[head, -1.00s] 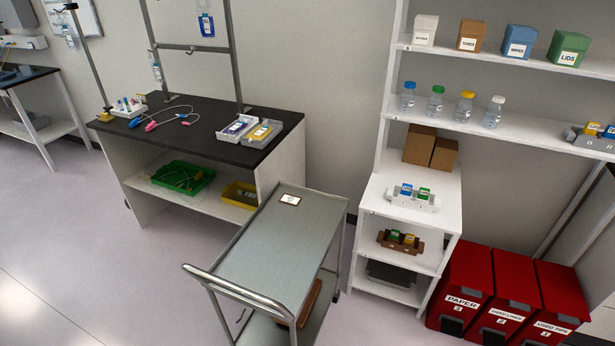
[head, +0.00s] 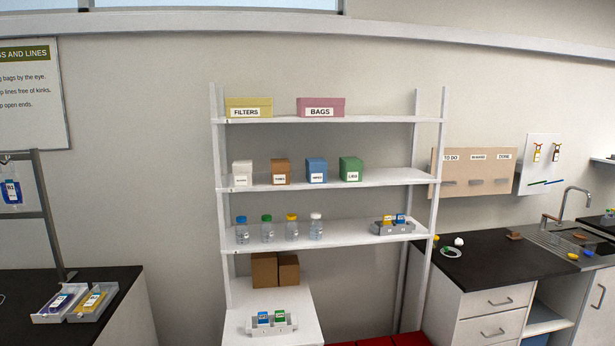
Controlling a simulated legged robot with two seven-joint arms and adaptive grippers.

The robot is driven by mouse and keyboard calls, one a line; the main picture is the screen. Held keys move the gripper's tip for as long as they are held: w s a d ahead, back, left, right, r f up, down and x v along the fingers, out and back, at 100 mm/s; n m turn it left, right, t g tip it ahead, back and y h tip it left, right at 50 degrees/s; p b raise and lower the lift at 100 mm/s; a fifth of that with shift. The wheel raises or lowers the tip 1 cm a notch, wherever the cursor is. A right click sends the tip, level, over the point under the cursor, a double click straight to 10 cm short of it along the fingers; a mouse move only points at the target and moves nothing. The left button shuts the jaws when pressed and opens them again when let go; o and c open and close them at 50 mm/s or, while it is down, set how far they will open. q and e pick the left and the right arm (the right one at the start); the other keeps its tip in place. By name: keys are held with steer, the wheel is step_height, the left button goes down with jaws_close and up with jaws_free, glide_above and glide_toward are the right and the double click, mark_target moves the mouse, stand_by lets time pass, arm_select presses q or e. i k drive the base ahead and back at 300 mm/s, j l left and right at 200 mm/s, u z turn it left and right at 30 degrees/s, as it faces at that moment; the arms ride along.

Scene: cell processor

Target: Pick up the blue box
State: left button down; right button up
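The blue box (head: 317,170) stands on the second shelf from the top of the white shelf unit, with a white label on its front. It sits between a brown box (head: 281,171) on its left and a green box (head: 351,169) on its right, with small gaps. A white box (head: 243,173) stands at the left end of the same row. Neither of my grippers is in view.
The shelf unit (head: 330,119) also holds a yellow FILTERS box (head: 249,107), a pink BAGS box (head: 321,107), several bottles (head: 268,229) and a grey holder (head: 393,227). Dark worktops stand left (head: 110,300) and right (head: 480,260).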

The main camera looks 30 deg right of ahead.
mark_target(316, 168)
steer(key=i+l+z, duration=0.15)
steer(key=z, duration=0.3)
steer(key=i+l+z, duration=0.15)
steer(key=z, duration=0.25)
steer(key=i+l+z, duration=0.1)
steer(key=z, duration=0.35)
steer(key=i+z, duration=0.25)
steer(key=z, duration=0.2)
